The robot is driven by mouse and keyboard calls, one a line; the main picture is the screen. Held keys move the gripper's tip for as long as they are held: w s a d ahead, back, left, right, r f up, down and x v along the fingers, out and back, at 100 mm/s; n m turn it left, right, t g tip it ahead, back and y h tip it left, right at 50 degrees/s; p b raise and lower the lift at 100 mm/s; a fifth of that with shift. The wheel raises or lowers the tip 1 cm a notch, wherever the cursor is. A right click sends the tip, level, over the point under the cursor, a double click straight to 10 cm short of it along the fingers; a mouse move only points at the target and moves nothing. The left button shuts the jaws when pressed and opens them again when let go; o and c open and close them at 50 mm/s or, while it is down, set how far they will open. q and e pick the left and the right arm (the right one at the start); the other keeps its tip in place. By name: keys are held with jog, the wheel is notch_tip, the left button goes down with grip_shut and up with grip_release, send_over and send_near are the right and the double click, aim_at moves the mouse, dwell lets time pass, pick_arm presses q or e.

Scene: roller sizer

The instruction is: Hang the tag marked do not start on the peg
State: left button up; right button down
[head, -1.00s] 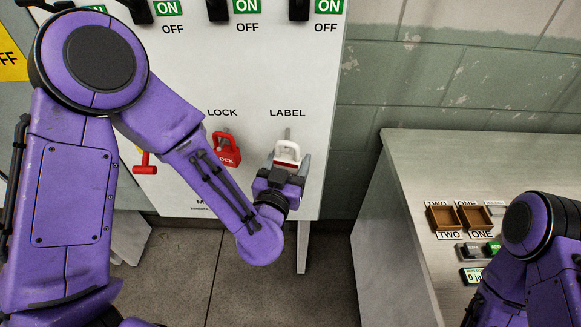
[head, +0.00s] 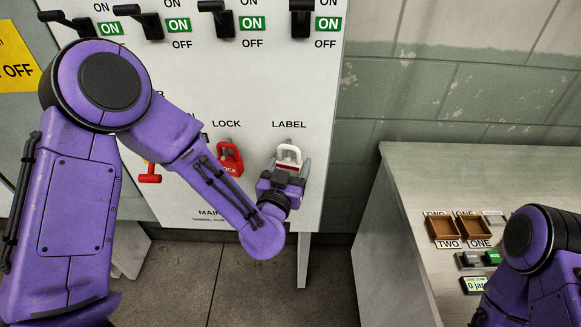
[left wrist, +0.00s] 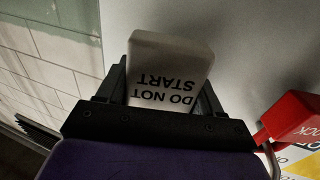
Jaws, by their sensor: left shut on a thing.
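The white tag (head: 288,155) has a loop-shaped top and a red band, and it is just below the word LABEL on the panel. In the left wrist view the tag (left wrist: 168,65) reads DO NOT START, upside down. My left gripper (head: 285,170) is shut on the tag, its fingers on either side in the left wrist view (left wrist: 165,88). The peg under LABEL is largely hidden behind the top of the tag. I cannot tell whether the peg passes through the tag's opening. My right gripper is not in view.
A red padlock (head: 229,158) hangs under LOCK, left of the tag, and shows in the left wrist view (left wrist: 295,117). A red handle (head: 150,174) is further left. Black switches (head: 300,18) line the panel top. A grey desk (head: 400,185) with brown trays stands right.

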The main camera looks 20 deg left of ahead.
pick_arm(q)
jog(key=shift+w+a, duration=0.2)
jog(key=shift+a, duration=0.05)
